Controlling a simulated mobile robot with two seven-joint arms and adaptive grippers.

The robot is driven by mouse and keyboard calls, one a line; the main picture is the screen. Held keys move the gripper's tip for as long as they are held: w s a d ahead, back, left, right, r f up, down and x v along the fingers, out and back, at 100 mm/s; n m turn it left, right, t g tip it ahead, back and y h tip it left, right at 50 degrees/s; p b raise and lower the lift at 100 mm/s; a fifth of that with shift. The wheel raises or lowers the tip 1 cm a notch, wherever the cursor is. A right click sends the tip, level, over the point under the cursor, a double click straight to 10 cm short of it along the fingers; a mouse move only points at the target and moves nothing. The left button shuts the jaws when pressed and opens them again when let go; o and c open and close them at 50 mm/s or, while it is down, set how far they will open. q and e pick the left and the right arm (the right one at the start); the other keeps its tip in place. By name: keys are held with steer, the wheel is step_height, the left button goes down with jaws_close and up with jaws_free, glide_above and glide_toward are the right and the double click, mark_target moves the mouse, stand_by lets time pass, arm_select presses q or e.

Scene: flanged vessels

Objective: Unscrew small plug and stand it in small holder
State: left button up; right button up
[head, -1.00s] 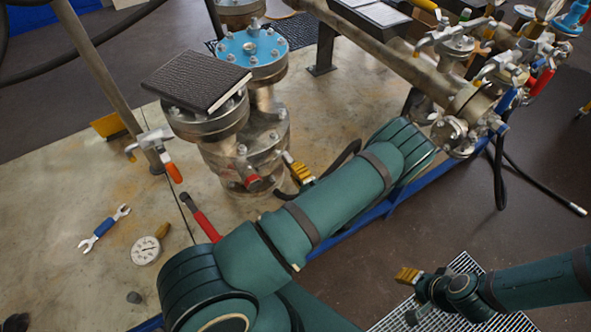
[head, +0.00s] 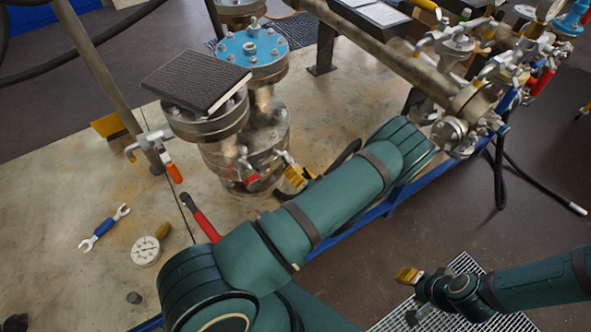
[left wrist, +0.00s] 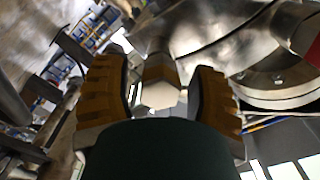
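In the left wrist view a small plug (left wrist: 160,88) with a pale hexagonal head and a brass-coloured band sits between my two yellow-padded fingers. My left gripper (left wrist: 162,100) is open around it, with a narrow gap on each side. In the head view my left gripper (head: 293,175) is at the right side of the lower flanged vessel (head: 240,160), partly hidden by my forearm. The plug cannot be made out there. My right gripper (head: 407,275) is away at the lower right over a floor grating; its finger opening is unclear. I cannot identify the small holder.
A dark book (head: 197,80) lies on the vessel's top flange beside a blue flange (head: 252,48). A red-capped fitting (head: 251,179) sticks out near my left gripper. A wrench (head: 104,228), a gauge (head: 146,250) and a red-handled tool (head: 205,224) lie on the floor slab.

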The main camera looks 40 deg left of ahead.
arm_select(q)
steer(key=v, duration=1.2)
steer(key=shift+o, duration=0.4)
